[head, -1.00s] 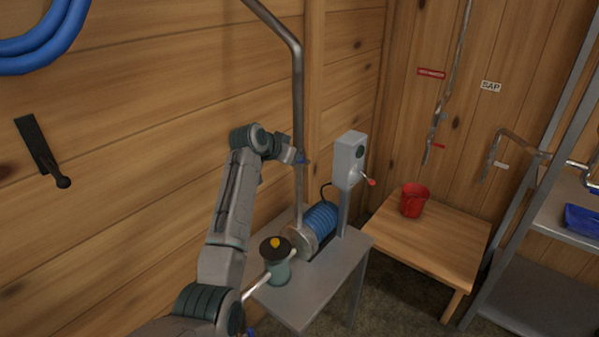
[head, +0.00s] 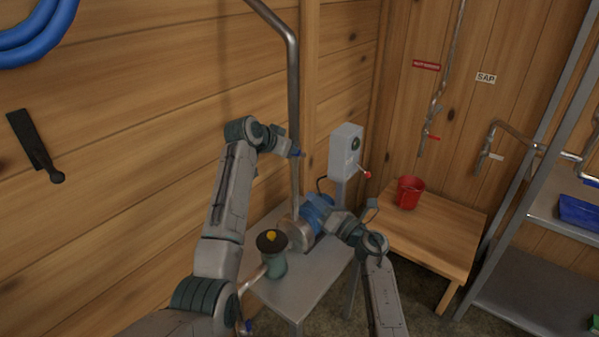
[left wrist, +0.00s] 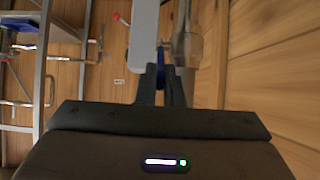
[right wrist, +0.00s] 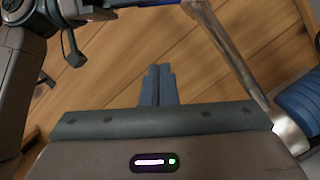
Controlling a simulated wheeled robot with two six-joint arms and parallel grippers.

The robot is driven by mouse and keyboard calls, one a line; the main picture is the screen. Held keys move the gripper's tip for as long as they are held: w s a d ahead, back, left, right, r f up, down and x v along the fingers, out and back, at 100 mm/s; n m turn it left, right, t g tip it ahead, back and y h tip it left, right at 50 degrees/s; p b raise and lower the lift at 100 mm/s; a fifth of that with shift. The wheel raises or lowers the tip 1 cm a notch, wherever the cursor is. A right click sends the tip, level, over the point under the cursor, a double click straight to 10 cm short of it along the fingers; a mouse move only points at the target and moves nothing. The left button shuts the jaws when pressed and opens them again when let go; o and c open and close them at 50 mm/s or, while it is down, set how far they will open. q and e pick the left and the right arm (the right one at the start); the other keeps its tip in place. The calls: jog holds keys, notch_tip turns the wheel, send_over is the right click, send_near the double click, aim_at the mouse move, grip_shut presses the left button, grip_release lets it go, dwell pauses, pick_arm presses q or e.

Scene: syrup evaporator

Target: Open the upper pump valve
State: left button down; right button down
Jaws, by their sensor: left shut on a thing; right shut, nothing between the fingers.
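The upper pump valve shows only as a small blue handle (head: 299,154) on the grey vertical pipe (head: 293,110). My left gripper (head: 290,153) is at the pipe and shut on this handle. In the left wrist view the handle (left wrist: 161,76) is a blue sliver between the two dark fingers (left wrist: 160,90), and the fingers hide much of it. My right gripper (head: 312,212) is lower, in front of the pump's blue motor (head: 317,222). In the right wrist view its fingers (right wrist: 157,72) are shut together with nothing between them, left of the pipe (right wrist: 235,60).
A grey switch box with a red lever (head: 346,150) stands behind the motor. A red bucket (head: 410,194) sits on a wooden table (head: 430,240) at the right. The plank wall is close behind the pipe.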

pick_arm(q)
jog(key=shift+f, duration=0.1)
pick_arm(e)
jog(key=w+a+r, duration=0.5)
jog(key=w, duration=0.3)
jog(key=shift+w+a+r, duration=0.2)
jog(key=shift+w+a, duration=0.1)
jog(key=shift+w+d+r, duration=0.2)
jog(key=shift+w+r, duration=0.05)
jog(key=shift+r, duration=0.4)
pick_arm(q)
jog(key=c, duration=1.6)
grip_release()
jog(key=shift+o, duration=0.2)
